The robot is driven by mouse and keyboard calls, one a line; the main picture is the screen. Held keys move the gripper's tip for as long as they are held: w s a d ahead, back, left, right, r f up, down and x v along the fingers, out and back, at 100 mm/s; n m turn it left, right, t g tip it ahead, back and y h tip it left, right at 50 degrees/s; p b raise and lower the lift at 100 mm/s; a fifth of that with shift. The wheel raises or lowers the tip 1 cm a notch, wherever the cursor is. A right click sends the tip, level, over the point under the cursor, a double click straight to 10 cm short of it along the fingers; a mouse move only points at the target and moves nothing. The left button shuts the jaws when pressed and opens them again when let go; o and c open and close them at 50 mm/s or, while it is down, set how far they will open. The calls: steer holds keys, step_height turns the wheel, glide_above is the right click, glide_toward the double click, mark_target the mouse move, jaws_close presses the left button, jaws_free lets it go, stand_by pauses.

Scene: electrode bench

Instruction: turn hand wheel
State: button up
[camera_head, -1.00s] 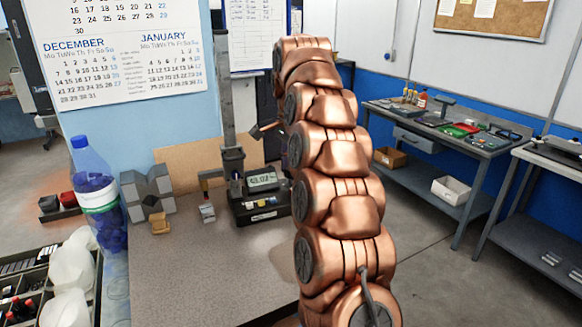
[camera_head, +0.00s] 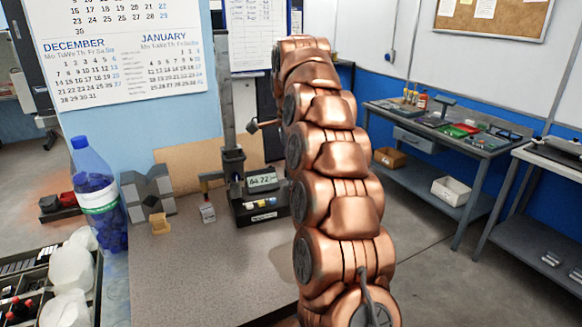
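A measuring stand with a grey upright column (camera_head: 225,90) stands on the bench. A short brown rod with a dark end (camera_head: 254,126) sticks out to the left from behind my arm, beside the column. It may be a crank handle, but I cannot make out a whole hand wheel. My copper-coloured arm rises in front and covers the stand's right side. My gripper is hidden behind the arm.
A blue-capped bottle (camera_head: 96,190), a grey V-shaped block (camera_head: 150,192) and a small tan piece (camera_head: 159,223) stand left of the stand. The bench top (camera_head: 200,280) is clear in front. A second workbench (camera_head: 440,145) with tools stands at the right.

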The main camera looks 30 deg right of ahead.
steer(key=shift+r, duration=0.15)
steer(key=o, duration=1.2)
steer(key=shift+c, duration=0.2)
steer(key=shift+c, duration=0.2)
